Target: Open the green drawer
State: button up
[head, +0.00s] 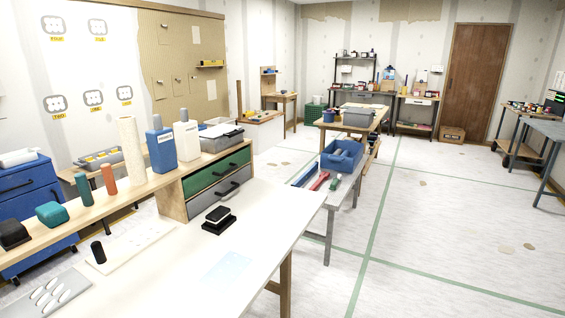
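The green drawer (217,172) is the upper of two drawers in a small wooden cabinet on the workbench, in the middle left of the head view. Its front looks flush with the cabinet, so it appears shut. It has a dark bar handle (225,169). A grey drawer (222,193) with a similar dark handle is right below it. My gripper is not in view.
A black block-like object (219,220) stands on the white worktop (180,272) in front of the cabinet. Bottles (187,137) and a grey tray (221,138) stand on the shelf and cabinet top. Open floor (440,240) lies to the right.

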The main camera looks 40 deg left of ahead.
aim_at(214, 171)
jog(key=u, duration=0.2)
jog(key=i, duration=1.65)
jog(key=u, duration=1.4)
jog(key=i, duration=1.05)
jog(key=u, duration=1.2)
jog(key=i, duration=0.2)
